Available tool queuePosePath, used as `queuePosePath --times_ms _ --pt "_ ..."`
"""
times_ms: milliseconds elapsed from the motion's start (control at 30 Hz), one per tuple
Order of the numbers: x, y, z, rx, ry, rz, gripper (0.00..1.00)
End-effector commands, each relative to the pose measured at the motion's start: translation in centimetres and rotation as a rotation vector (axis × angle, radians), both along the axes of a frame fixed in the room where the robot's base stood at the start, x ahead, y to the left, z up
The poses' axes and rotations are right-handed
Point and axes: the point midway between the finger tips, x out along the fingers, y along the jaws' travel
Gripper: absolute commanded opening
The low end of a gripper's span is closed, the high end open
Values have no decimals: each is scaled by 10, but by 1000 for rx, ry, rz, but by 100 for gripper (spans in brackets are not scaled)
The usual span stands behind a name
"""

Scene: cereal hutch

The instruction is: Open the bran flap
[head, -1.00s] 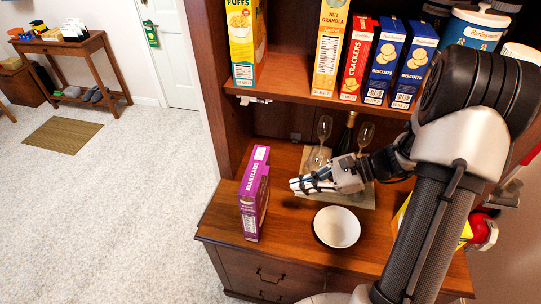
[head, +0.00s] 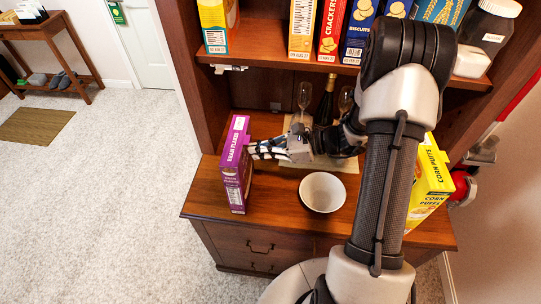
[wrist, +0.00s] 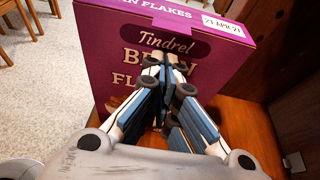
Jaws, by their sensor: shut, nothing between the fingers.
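The purple bran flakes box (head: 236,178) stands upright at the left end of the hutch counter (head: 285,222). In the wrist view its broad printed face (wrist: 225,62) fills the middle. Its top (wrist: 190,16), with the name and a date, looks closed and flat. My gripper (head: 254,150) is shut and empty, with its fingers pointing left at the upper part of the broad face. In the wrist view the fingertips (wrist: 161,66) overlap the printed name, below the top edge. I cannot tell whether they touch the box.
A white bowl (head: 322,192) stands on the counter right of the box. Glasses (head: 304,98) and a dark bottle (head: 325,103) stand behind my gripper. A yellow corn puffs box (head: 430,185) is at the right. The shelf (head: 275,63) above holds several boxes.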

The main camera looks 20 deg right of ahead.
Motion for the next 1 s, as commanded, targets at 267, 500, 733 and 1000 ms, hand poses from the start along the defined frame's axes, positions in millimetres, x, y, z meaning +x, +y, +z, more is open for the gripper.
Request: queuePosePath --times_ms 267,500,733,1000 --pt "-1 0 20 1 3 2 0" --pt "-1 0 20 2 4 3 0" --pt "-1 0 23 -13 10 2 0" --pt "-2 0 28 -56 34 3 0"
